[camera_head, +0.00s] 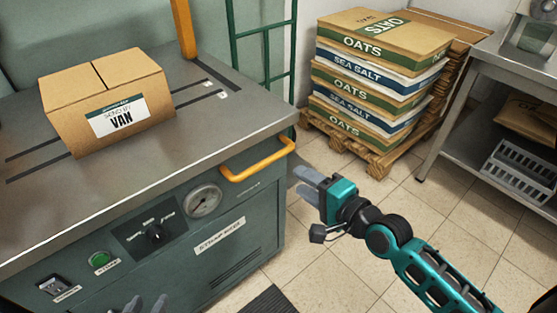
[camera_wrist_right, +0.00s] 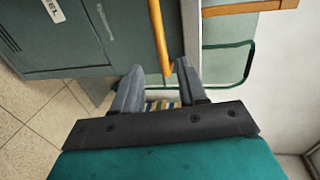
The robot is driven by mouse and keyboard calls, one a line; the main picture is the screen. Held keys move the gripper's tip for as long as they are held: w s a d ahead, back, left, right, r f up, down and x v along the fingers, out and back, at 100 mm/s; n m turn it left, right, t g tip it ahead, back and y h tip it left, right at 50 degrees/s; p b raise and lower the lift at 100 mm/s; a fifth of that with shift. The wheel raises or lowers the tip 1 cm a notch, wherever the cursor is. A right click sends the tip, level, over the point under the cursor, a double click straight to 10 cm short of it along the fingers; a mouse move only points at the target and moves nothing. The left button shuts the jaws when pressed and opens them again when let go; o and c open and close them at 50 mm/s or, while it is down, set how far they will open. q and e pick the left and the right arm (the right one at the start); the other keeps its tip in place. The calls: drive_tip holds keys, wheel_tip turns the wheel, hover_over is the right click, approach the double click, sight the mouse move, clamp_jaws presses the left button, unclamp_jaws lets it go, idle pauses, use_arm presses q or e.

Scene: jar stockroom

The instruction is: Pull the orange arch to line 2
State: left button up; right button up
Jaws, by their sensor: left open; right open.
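An orange upright post (camera_head: 184,28), the visible part of the orange arch, stands at the back of the machine's metal top (camera_head: 190,120). The rest of it is cut off by the top edge. Two slots run across the top, with small white tags (camera_head: 222,94) near their right ends; I cannot read them. My right gripper (camera_head: 308,187) is open and empty, right of the machine's front corner and apart from the orange front handle (camera_head: 257,172). In the right wrist view an orange bar (camera_wrist_right: 160,40) shows beyond the open fingers (camera_wrist_right: 158,85). My left gripper (camera_head: 140,304) is open at the bottom edge, mostly cut off.
A cardboard box (camera_head: 108,98) labelled VAN sits on the machine top, left of the post. A green tube frame (camera_head: 264,35) stands behind. Stacked sacks (camera_head: 375,75) on a pallet (camera_head: 345,145) and a metal table (camera_head: 510,65) are at the right. Tiled floor is clear between.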

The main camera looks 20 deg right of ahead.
sight(272, 162)
drive_tip(key=b+x, duration=0.3)
drive_tip(key=x, duration=0.8)
drive_tip(key=shift+w+a+f, duration=0.1)
drive_tip(key=shift+w, duration=0.1)
drive_tip(key=shift+w+a, duration=0.25)
drive_tip(key=shift+w, duration=0.4)
drive_tip(key=c, duration=0.7)
drive_tip(key=shift+f, duration=0.1)
clamp_jaws()
